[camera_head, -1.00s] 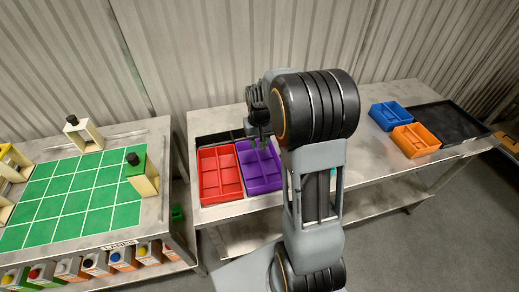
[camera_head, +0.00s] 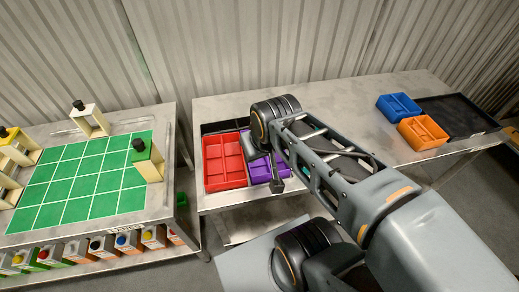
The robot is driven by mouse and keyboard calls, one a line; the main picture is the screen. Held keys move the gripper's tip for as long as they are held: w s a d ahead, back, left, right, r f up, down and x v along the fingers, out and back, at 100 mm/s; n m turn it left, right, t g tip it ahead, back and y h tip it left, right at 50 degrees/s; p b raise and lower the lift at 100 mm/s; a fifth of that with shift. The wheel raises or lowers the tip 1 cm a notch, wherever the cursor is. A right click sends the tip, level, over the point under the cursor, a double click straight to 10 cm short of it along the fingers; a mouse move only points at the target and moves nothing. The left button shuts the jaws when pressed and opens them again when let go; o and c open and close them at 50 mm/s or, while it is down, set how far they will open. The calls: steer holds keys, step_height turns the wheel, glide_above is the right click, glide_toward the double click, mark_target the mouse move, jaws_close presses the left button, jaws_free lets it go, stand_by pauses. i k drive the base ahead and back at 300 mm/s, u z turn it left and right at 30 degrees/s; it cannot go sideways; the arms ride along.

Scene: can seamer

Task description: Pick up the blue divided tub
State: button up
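The blue divided tub (camera_head: 398,107) stands on the right part of the metal table, just left of a black tray and behind an orange divided tub. It is upright and nothing touches it from above. My arm reaches across the front of the table towards the purple tub, well left of the blue tub. My gripper (camera_head: 276,184) shows only as a small dark part at the front of the purple tub, mostly hidden by my arm. I cannot tell whether its fingers are open or shut.
A red divided tub (camera_head: 224,161) and a purple divided tub (camera_head: 259,169) sit in a dark tray at the left. The orange divided tub (camera_head: 422,132) and black tray (camera_head: 459,115) are at the right. The table's middle (camera_head: 340,97) is clear. A green-gridded table (camera_head: 80,180) stands left.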

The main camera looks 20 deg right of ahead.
mark_target(397, 106)
steer(key=z, duration=3.6)
steer(key=i, duration=2.5)
steer(key=u, duration=3.25)
